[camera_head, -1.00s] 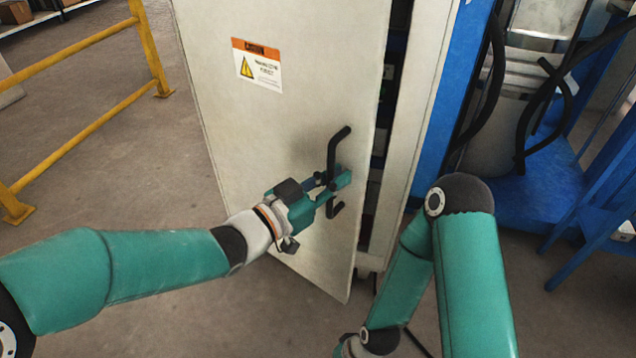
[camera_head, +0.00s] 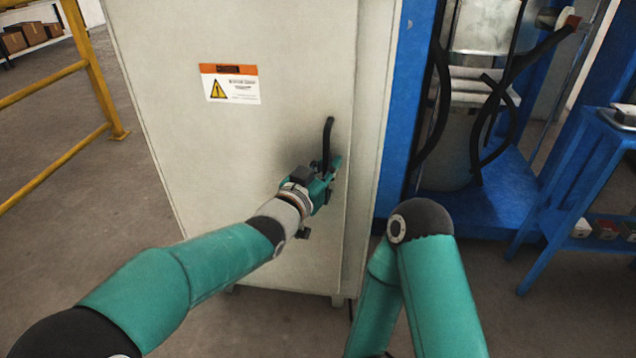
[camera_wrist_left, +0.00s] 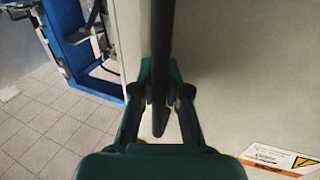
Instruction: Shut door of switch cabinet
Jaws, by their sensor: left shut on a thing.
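The light grey switch cabinet door (camera_head: 220,150) fills the middle of the head view and carries a warning label. It lies against or very close to the cabinet body (camera_head: 370,130), and no dark gap shows along its right edge. A black bar handle (camera_head: 328,140) stands upright near that edge. My left gripper (camera_head: 325,183) is shut on the handle. In the left wrist view the handle (camera_wrist_left: 160,60) runs between the two fingers of the left gripper (camera_wrist_left: 167,95). My right arm shows at the lower right, but its gripper is out of view.
A yellow railing (camera_head: 90,75) stands at the left. A blue machine frame (camera_head: 400,110) with black hoses is right of the cabinet, and a blue table (camera_head: 600,130) is at the far right. The floor left of the cabinet is clear.

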